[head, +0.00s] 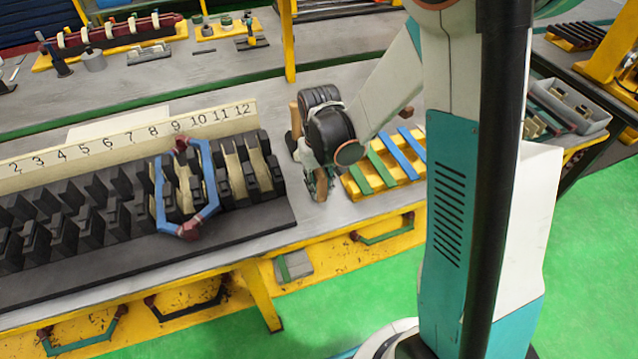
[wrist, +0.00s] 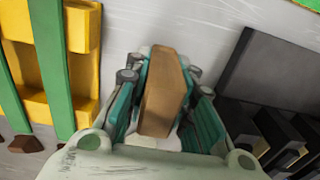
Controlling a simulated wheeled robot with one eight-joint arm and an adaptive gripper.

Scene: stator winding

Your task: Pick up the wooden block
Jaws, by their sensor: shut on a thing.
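A brown wooden block (wrist: 165,88) sits between the fingers of my gripper (wrist: 165,75) in the wrist view. It is long, with angled edges, and my gripper is shut on it. In the head view the block (head: 321,185) shows at the fingertips of my gripper (head: 318,182), low over the grey table top. My gripper is between the black slotted stator and the yellow rack. I cannot tell whether the block touches the table.
The black stator (head: 90,215) with a numbered strip (head: 130,138) lies left. A blue hexagonal coil (head: 160,195) rests on it. The yellow rack (head: 385,180) with green and blue strips is close on the right. Grey table shows bare in front of my gripper.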

